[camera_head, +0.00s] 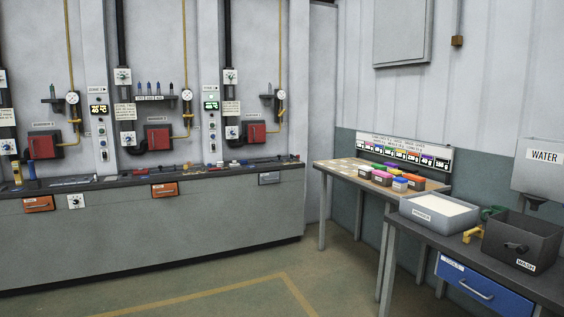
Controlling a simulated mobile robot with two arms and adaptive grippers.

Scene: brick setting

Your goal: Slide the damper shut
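I cannot make out with certainty which part is the damper; the labels on the wall fittings are too small to read. Black vertical ducts (121,45) run down the left wall, with white dial plates (123,76) on them. Red boxes (158,138) sit on the wall at each station, beside yellow pipes with round gauges (187,95). On the bench front are orange labelled pieces (164,189) and a grey one (269,178). Neither of my grippers shows in this view.
A long grey bench (200,215) with small tools on top lines the left wall. A wooden table (335,170) holds coloured boxes (400,185). At right are a white-filled tray (440,212), a dark wash bin (522,240) and a blue drawer (484,288). The middle floor (225,290) is clear.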

